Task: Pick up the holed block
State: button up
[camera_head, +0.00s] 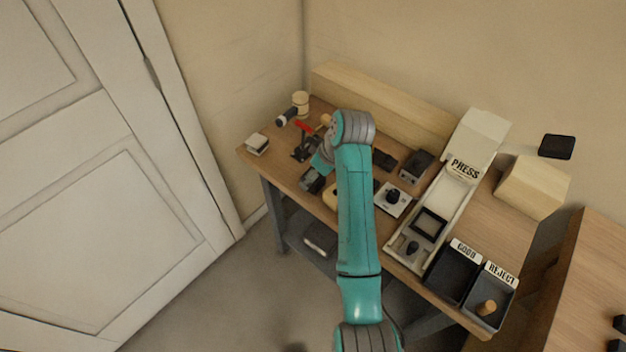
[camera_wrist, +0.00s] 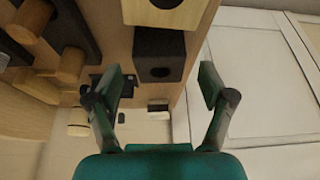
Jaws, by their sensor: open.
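Two blocks with a round hole show in the wrist view: a dark block (camera_wrist: 150,45) and a pale wooden block (camera_wrist: 140,13) above it in the picture. I cannot tell which one the task names. In the head view the dark block (camera_head: 312,181) lies near the bench's front left edge, with the pale one (camera_head: 330,196) beside it, partly hidden by my arm. My gripper (camera_wrist: 162,80) is open and empty, its fingers apart, with the dark block just beyond the gap between the fingertips. In the head view my arm hides much of the gripper.
The wooden bench (camera_head: 285,165) is crowded. A red-handled clamp (camera_head: 302,145), a mallet (camera_head: 299,103) and a white-topped box (camera_head: 257,143) stand at its left end. A white door (camera_head: 90,200) stands left.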

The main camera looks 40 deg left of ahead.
jog(key=shift+x, duration=1.1)
jog(key=c, duration=1.2)
jog(key=shift+c, duration=0.2)
jog(key=shift+r, duration=0.15)
